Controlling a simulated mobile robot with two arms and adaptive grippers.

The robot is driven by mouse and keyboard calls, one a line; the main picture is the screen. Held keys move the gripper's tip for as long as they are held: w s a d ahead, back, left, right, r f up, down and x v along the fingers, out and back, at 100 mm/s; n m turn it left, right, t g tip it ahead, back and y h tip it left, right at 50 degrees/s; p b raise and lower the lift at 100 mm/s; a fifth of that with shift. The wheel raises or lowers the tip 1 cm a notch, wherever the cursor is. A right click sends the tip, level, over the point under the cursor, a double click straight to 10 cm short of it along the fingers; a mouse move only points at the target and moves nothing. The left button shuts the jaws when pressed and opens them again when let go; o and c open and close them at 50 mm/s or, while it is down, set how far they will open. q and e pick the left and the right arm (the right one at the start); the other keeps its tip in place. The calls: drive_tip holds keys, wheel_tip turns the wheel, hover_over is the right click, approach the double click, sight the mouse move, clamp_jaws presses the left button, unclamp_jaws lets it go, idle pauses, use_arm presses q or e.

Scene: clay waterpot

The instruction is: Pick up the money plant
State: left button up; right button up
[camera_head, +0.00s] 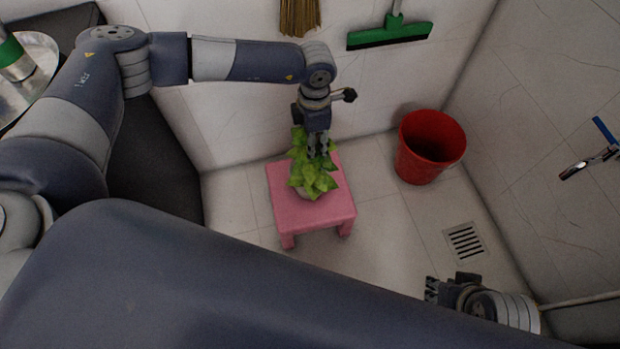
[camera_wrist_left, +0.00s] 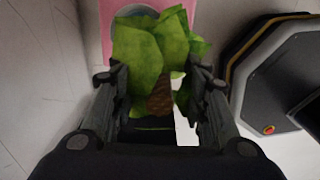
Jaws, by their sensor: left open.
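The money plant (camera_head: 311,176) has bright green leaves and stands on a small pink stool (camera_head: 292,214). My left gripper (camera_head: 317,150) points down at the plant's top from behind it. In the left wrist view, the plant's leaves (camera_wrist_left: 150,50) and a brown stem or pole (camera_wrist_left: 160,99) show between the two spread fingers of my left gripper (camera_wrist_left: 160,100). The fingers are open around the upper plant, and I cannot tell whether they touch the leaves. The pot is mostly hidden by leaves. My right gripper (camera_head: 445,290) is low at the right, away from the plant.
A red bucket (camera_head: 430,148) stands on the floor right of the stool. A floor drain (camera_head: 464,241) lies further right. A broom (camera_head: 299,16) and a green squeegee (camera_head: 389,33) hang on the back wall. Floor between stool and drain is clear.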

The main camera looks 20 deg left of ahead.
use_arm(q)
drive_tip(key=shift+f, duration=0.95)
drive_tip(key=shift+c, duration=0.3)
clamp_jaws()
drive_tip(key=shift+w+r, duration=0.1)
drive_tip(key=shift+r, duration=0.05)
